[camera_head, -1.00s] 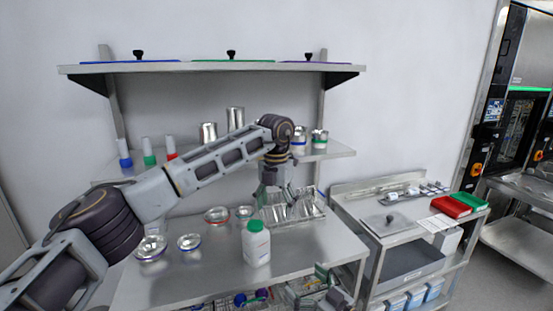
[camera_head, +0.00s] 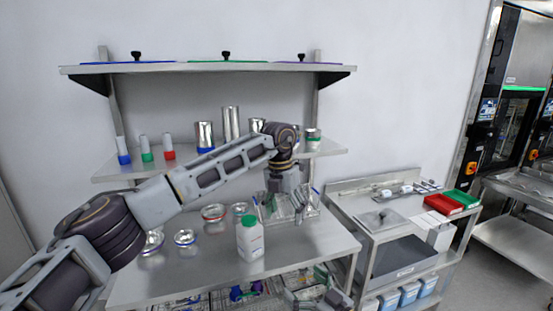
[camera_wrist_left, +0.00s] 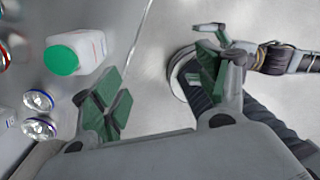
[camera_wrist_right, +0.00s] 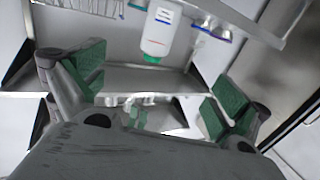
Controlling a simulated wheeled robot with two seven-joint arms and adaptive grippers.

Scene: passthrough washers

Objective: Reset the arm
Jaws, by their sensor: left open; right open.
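My left arm (camera_head: 205,178) reaches across from the left, over the steel table. Its gripper (camera_head: 285,207) points down in front of the rack at the back of the table. In the left wrist view, the left gripper's green-padded fingers (camera_wrist_left: 160,88) are spread with nothing between them. My right gripper (camera_head: 320,292) is low at the bottom edge of the head view, partly cut off, beside the table's front. In the right wrist view, its green pads (camera_wrist_right: 152,92) are wide apart and empty.
A white bottle with a green cap (camera_head: 250,240) stands on the table (camera_head: 200,272), near the left gripper. Round metal dishes (camera_head: 186,237) sit to its left. Shelves (camera_head: 200,69) are behind the arm. A steel cart (camera_head: 400,225) stands at right with red and green boxes (camera_head: 443,204).

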